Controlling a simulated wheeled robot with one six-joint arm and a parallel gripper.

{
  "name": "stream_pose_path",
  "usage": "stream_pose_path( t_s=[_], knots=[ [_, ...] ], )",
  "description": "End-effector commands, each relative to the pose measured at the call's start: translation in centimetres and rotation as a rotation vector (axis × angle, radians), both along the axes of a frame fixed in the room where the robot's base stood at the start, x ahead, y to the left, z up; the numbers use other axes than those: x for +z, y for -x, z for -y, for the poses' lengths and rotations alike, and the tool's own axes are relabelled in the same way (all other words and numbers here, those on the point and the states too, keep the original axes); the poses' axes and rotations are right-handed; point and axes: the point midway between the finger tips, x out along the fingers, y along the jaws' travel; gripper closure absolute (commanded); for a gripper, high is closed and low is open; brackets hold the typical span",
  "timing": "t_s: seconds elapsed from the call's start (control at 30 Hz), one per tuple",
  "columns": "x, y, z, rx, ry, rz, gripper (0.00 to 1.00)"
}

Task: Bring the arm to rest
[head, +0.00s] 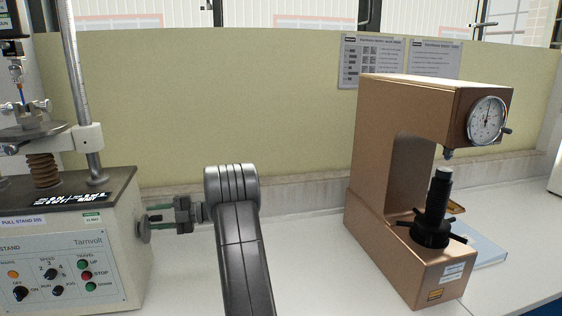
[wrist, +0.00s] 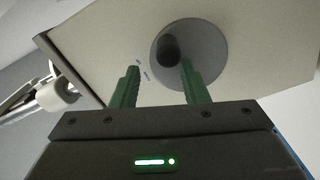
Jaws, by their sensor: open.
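My gripper (head: 152,218) extends left from my dark arm (head: 240,250) toward the right side of the pull stand (head: 70,225). Its green fingers are open. A round grey disc (head: 143,231) on the stand's side is close to the fingertips. In the wrist view my gripper (wrist: 158,68) faces the grey disc (wrist: 208,62), which has a dark knob (wrist: 168,48) on it. The knob shows between and beyond the two fingers, nearer the right one. I cannot tell whether a finger touches it.
A brown hardness tester (head: 390,190) with a dial gauge (head: 487,120) stands right of my arm. A light-blue flat object (head: 485,250) lies beside it. The white bench (head: 310,265) is clear between my arm and the tester. A yellow-green panel (head: 220,90) stands behind.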

Motion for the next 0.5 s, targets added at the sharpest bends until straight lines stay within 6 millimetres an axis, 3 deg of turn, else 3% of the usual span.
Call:
stream_pose_path(
  t_s=[0.5],
  knots=[
    [-0.1, 1.3, 0.3, 0.000, -0.094, 0.390, 0.59]
  ],
)
